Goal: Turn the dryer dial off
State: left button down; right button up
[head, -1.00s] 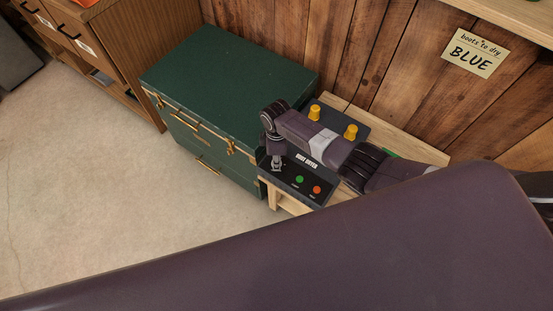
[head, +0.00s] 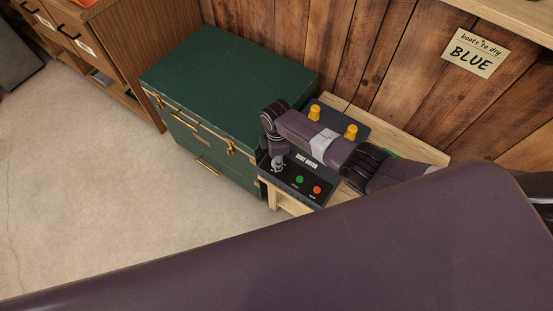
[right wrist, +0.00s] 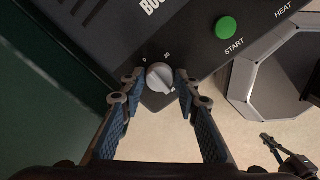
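The boot dryer's black control panel (head: 296,179) sits on a wooden bench beside the green trunk. Its grey dial (right wrist: 160,77) shows in the right wrist view, with the marks 0 and 30 above it. A pale mark on the dial appears to face lower right. My right gripper (right wrist: 159,83) has one finger on each side of the dial, close to it; I see no clear contact. What looks like my left gripper (right wrist: 287,157) shows small at the lower right.
A green START button (right wrist: 226,27) and an orange button (head: 317,190) lie right of the dial. Yellow pegs (head: 314,113) stand behind my right arm. The green trunk (head: 228,82) is close on the left. A "boots to dry BLUE" note (head: 475,52) hangs on the wall.

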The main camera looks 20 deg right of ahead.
jog(key=shift+o, duration=1.4)
notch_tip(320, 180, up, 12)
